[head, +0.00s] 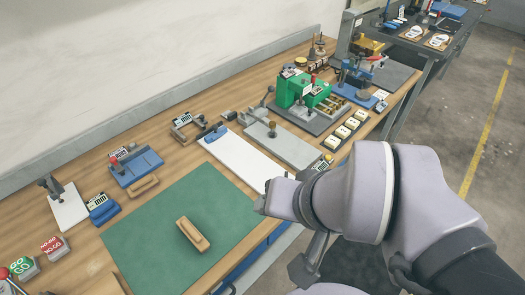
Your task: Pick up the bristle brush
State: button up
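A tan, wood-coloured block with rounded ends (192,235) lies on the green mat (150,235) and looks like a brush. A second tan oblong piece (143,185) lies just behind the mat, by a blue fixture. I see no bristles on either, so I cannot tell for sure which is the bristle brush. My gripper (263,204) is at the left end of my arm, over the mat's right edge, to the right of the block and apart from it. Its fingers are small and mostly hidden, so its opening does not show.
A white board (240,160) and a grey plate (285,147) lie right of the mat. A green machine (297,90), several small labelled blocks and blue fixtures stand along the bench (60,240). The wall borders the back. The mat is otherwise clear.

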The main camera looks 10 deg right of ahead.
aim_at(194, 235)
jog(key=j+u, duration=0.25)
jog(key=i+j+u, duration=0.1)
jog(key=j+u, duration=0.2)
jog(key=l+u, duration=0.3)
jog(key=l, duration=0.2)
jog(key=i+l+u, duration=0.1)
jog(key=l+u, duration=0.15)
jog(key=l, duration=0.3)
